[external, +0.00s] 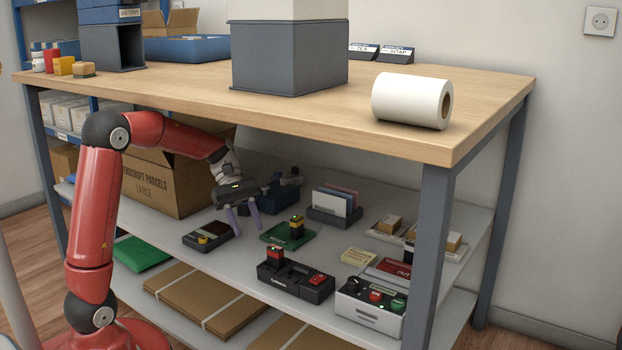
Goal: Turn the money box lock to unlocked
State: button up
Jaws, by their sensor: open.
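My gripper (243,219) points down over the middle shelf, its two fingers apart with nothing between them. A dark blue box (272,198) stands just behind and right of it, partly hidden by the gripper; it may be the money box. Its lock cannot be made out. A grey box (370,318) near the front right of the shelf has a dark knob (353,284), a red button (376,296) and a green button (398,305) on top. No lock marking is readable. My gripper is well left of this box and apart from it.
On the shelf are a card holder (334,215), a green pad (277,235) with a stamp, a small dark device (207,237), a black switch unit (290,281) and a large carton (165,185). The wooden counter top (300,108) hangs above, and a table leg (430,240) stands at right.

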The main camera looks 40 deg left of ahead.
jog(key=w+a+r+m+t, duration=0.1)
jog(key=w+a+m+t, duration=0.1)
jog(key=w, duration=0.6)
jog(key=w+a+m+t, duration=0.2)
jog(key=w, duration=0.6)
jog(key=m+t+y+p, duration=0.2)
jog(key=m+t+y, duration=0.2)
jog(key=y, duration=0.6)
send_near(283, 178)
jog(key=b+x, duration=0.2)
jog(key=x, duration=0.6)
jog(key=shift+w+d+f, duration=0.1)
jog(key=shift+f, duration=0.15)
jog(key=shift+c, duration=0.2)
grip_shut()
